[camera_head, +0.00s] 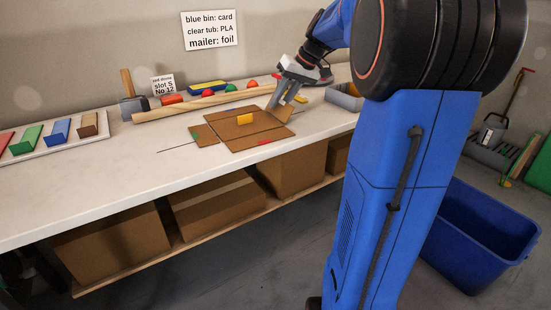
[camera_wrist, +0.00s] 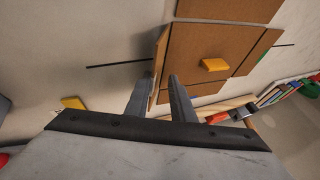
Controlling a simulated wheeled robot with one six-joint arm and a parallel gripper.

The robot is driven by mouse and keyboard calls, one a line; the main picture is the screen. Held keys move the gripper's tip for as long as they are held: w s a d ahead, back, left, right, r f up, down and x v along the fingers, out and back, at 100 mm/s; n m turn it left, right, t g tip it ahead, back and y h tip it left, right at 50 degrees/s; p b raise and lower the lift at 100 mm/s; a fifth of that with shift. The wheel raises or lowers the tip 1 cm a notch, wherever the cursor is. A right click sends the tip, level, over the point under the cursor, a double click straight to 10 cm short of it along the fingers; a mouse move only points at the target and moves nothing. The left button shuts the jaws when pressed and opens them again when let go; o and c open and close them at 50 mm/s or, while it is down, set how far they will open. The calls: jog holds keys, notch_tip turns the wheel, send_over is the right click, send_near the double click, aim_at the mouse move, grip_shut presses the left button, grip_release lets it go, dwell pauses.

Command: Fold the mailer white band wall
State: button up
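The mailer (camera_head: 236,135) is a brown cardboard sheet open on the bench, with flaps around a middle panel; it also shows in the wrist view (camera_wrist: 207,42). A yellow block (camera_head: 245,119) sits on its middle. The left flap has a green mark, the front flap a red one. The right flap (camera_head: 284,112) looks tilted up beside my gripper (camera_head: 278,105). In the wrist view my fingers (camera_wrist: 161,88) are apart, with the brown edge of that flap showing in the gap. I cannot tell whether they touch it. I see no white band clearly.
A wooden bar (camera_head: 197,103), a hammer (camera_head: 132,105) and small coloured blocks line the bench's back. A grey container (camera_head: 345,98) stands right of the mailer. A tray (camera_head: 52,136) with coloured blocks lies at left. A blue bin (camera_head: 480,235) stands on the floor. The bench front-left is clear.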

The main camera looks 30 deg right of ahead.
jog(key=shift+a+r+n+h, duration=0.2)
jog(key=shift+a+h, duration=0.4)
jog(key=shift+h, duration=0.35)
jog(key=shift+a+r+n+h, duration=0.1)
jog(key=shift+a+n+h, duration=0.1)
jog(key=shift+a+h, duration=0.55)
jog(key=v, duration=1.7)
jog(key=s+a+f, duration=0.7)
jog(key=s+f, duration=0.1)
jog(key=f, duration=0.2)
jog(key=s+a+f, duration=0.7)
jog(key=s+f, duration=0.1)
jog(key=f, duration=0.1)
jog(key=shift+a+f, duration=0.25)
jog(key=shift+f, duration=0.1)
